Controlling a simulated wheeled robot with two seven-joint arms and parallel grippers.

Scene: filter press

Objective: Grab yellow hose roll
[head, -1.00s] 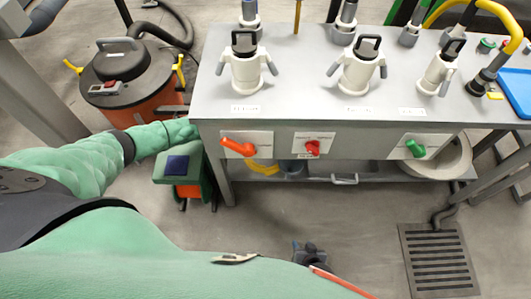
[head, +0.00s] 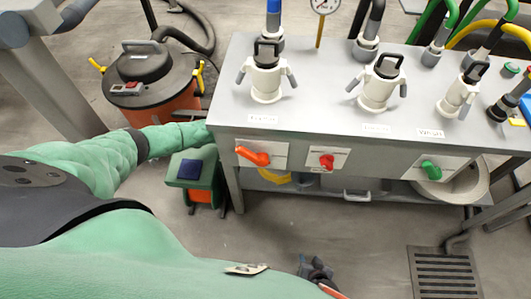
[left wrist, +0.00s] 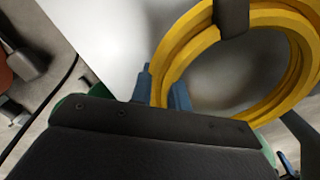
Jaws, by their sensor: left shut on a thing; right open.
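The yellow hose roll (head: 274,176) shows only in small part in the head view, below the table's front panel. In the left wrist view the yellow hose roll (left wrist: 292,28) is large, a coiled ring with a dark band across its top. My left gripper (left wrist: 163,88) has its blue fingers on either side of the coil's left part and is shut on it. In the head view the left gripper is hidden behind the table's left end. My right gripper (head: 316,268) is open and empty, low in the picture, apart from the table.
The grey table (head: 330,110) carries white valve fittings, with an orange handle (head: 252,156), a red knob (head: 327,161) and a green handle (head: 431,170) on its front. An orange-black vacuum (head: 150,85) and a green box (head: 192,168) stand left. A floor drain (head: 445,272) lies right.

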